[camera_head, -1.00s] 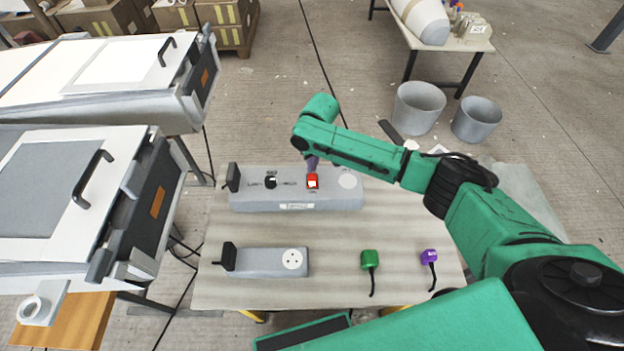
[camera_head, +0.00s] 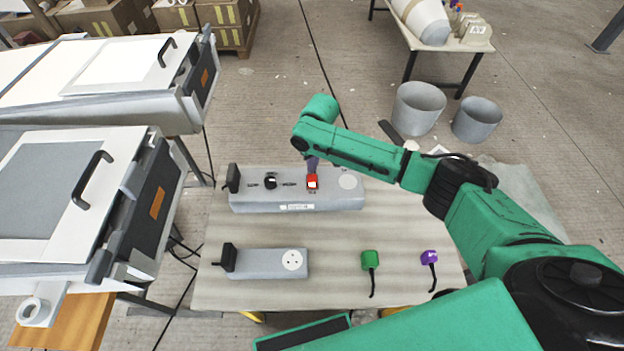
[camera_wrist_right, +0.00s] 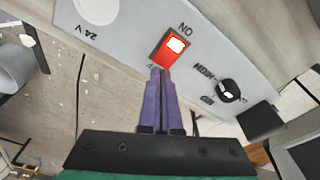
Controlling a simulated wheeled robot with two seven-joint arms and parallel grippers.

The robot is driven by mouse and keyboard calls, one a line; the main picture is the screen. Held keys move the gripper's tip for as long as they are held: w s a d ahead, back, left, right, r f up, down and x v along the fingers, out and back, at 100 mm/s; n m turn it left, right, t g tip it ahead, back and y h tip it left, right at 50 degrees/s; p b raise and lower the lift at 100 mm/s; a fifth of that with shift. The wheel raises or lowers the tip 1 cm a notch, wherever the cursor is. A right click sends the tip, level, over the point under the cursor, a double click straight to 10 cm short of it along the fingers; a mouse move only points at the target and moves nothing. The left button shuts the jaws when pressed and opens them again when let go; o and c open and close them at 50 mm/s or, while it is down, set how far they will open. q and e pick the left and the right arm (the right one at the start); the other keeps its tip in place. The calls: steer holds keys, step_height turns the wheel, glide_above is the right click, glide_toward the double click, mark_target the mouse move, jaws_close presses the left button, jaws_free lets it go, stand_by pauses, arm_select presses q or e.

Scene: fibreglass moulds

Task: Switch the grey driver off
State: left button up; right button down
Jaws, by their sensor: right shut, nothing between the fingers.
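The grey driver (camera_head: 240,201) is a long grey box on the table's far side, with a red rocker switch (camera_head: 312,182), a black knob (camera_head: 270,182) and a pale round socket. In the right wrist view the red switch (camera_wrist_right: 168,50) has a bright white patch near its ON end. My right gripper (camera_head: 311,162) has purple fingers and is shut and empty. In the wrist view its fingertips (camera_wrist_right: 161,72) are at the switch end away from ON; I cannot tell whether they touch. My left gripper is not in view.
A shorter grey box (camera_head: 250,263) with a round socket, a green plug (camera_head: 370,259) and a purple plug (camera_head: 429,257) lie on the table's near side. White-topped moulds (camera_head: 45,190) stand at the left. Two grey buckets (camera_head: 418,105) are on the floor behind. The table's middle is clear.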

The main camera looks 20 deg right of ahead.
mark_target(312, 175)
steer(key=shift+f+b, duration=0.45)
steer(key=shift+f, duration=0.45)
stand_by(0.8)
step_height(312, 175, up, 7)
steer(key=p, duration=0.8)
stand_by(0.4)
